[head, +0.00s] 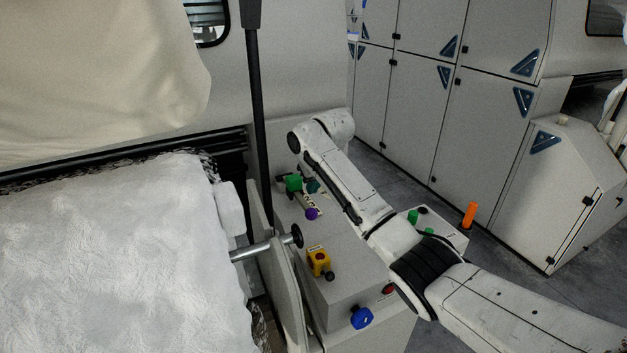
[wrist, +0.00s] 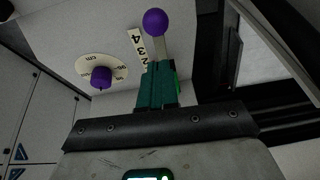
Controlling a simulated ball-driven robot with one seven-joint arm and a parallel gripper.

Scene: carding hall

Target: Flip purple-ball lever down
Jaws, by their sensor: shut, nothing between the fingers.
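In the wrist view the purple ball (wrist: 155,22) tops a short pale lever (wrist: 159,48) beside a numbered strip (wrist: 138,46). My gripper (wrist: 158,72) shows as closed teal-green fingers just below the ball, apart from it in the picture. The fingers overlap the lever's lower end, so I cannot tell whether they touch it. In the head view a purple knob (head: 312,213) shows on the grey control box, beside a pale strip. My gripper (head: 308,186) is behind it, partly hidden by my arm.
A purple dial knob (wrist: 101,77) on a round scale sits left of the lever. The control box (head: 345,262) also carries a yellow switch block (head: 318,260) and a blue knob (head: 361,317). A black upright post (head: 255,110) and a side plate stand close left.

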